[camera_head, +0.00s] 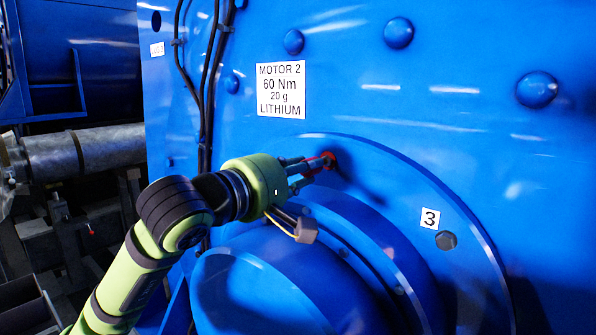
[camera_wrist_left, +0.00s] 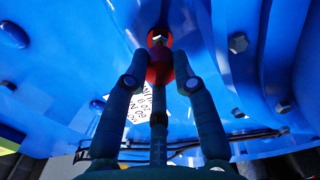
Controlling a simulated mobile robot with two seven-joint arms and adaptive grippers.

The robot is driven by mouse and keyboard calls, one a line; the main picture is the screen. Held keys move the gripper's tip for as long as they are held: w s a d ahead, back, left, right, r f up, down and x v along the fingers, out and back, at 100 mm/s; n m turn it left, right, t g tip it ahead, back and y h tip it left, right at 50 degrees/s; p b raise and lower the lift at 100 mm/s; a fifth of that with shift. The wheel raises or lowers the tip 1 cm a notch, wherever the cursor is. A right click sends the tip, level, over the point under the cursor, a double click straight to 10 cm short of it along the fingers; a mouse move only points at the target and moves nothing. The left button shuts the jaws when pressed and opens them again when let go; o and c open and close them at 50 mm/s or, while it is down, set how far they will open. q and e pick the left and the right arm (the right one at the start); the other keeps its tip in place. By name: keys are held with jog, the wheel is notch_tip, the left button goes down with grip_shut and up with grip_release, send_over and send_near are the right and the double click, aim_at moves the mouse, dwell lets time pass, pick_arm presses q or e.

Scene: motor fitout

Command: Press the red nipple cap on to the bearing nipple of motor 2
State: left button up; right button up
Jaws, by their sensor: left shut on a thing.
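The red nipple cap (camera_head: 329,160) is at the blue face of motor 2 (camera_head: 440,90), on the raised round flange below the motor's label. My left gripper (camera_head: 318,165) is shut on the cap, its fingers reaching in from the left. In the left wrist view the red cap (camera_wrist_left: 160,62) sits between the fingertips of my left gripper (camera_wrist_left: 160,80), with a small opening and a bright metallic part showing at its far end. The bearing nipple is mostly hidden behind the cap, and I cannot tell how far the cap is seated. My right gripper is not in view.
A white label (camera_head: 281,89) reads MOTOR 2, 60 Nm, 20 g, LITHIUM. A tag with 3 (camera_head: 430,218) is beside a dark hex bolt (camera_head: 446,240). Black cables (camera_head: 206,90) run down behind my left wrist. A grey shaft (camera_head: 85,150) lies at the left.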

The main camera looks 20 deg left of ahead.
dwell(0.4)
pick_arm(q)
jog(key=shift+b, duration=0.3)
dwell(0.6)
jog(key=shift+b, duration=0.45)
dwell(0.5)
jog(key=shift+x, duration=1.55)
jog(key=o, duration=0.8)
jog(key=shift+w, duration=0.1)
jog(key=shift+a, duration=0.1)
jog(key=v, duration=1.2)
